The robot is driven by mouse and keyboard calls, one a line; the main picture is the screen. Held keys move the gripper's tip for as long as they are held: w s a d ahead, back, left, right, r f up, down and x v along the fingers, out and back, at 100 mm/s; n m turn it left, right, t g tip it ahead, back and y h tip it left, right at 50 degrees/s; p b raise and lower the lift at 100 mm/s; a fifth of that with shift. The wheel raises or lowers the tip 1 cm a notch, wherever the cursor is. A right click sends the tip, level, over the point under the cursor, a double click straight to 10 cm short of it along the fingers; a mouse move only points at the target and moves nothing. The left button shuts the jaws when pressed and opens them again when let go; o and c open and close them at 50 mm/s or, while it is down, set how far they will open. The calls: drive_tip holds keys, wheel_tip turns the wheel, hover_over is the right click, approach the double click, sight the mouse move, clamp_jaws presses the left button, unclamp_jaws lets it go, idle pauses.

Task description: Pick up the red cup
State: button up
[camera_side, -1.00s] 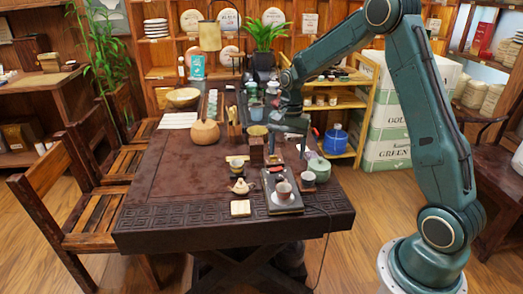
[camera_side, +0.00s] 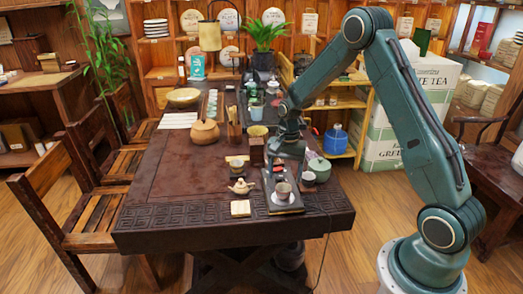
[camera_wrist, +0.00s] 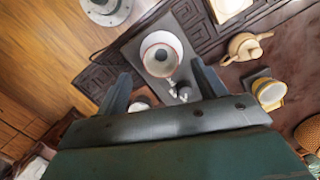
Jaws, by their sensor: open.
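A small cup (camera_side: 282,189) sits on a white saucer on a dark tray (camera_side: 293,209) near the table's front right. In the wrist view the likely same cup (camera_wrist: 161,52) looks pale with a reddish rim. No plainly red cup shows. My gripper (camera_side: 283,158) is behind the cup in the side view, low over the tray's far end. In the wrist view my gripper (camera_wrist: 162,82) has its two fingers spread apart with nothing held. The cup lies beyond the fingertips, between their lines.
A beige teapot (camera_side: 242,187) stands left of the tray. A small cup (camera_side: 308,178) and a green round pot (camera_side: 320,168) are to its right. A pale square block (camera_side: 240,208) lies at the front. The table's left half (camera_side: 165,185) is mostly clear.

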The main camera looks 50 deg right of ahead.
sight(284, 187)
drive_tip(key=shift+f, duration=0.4)
drive_tip(key=shift+a+f, duration=0.15)
drive_tip(key=shift+f, duration=1.15)
drive_tip(key=shift+a+f, duration=0.1)
drive_tip(key=shift+f, duration=1.2)
drive_tip(key=c, duration=1.1)
drive_tip(key=shift+o, duration=0.2)
drive_tip(key=shift+r, duration=0.15)
wheel_tip(284, 187, up, 20)
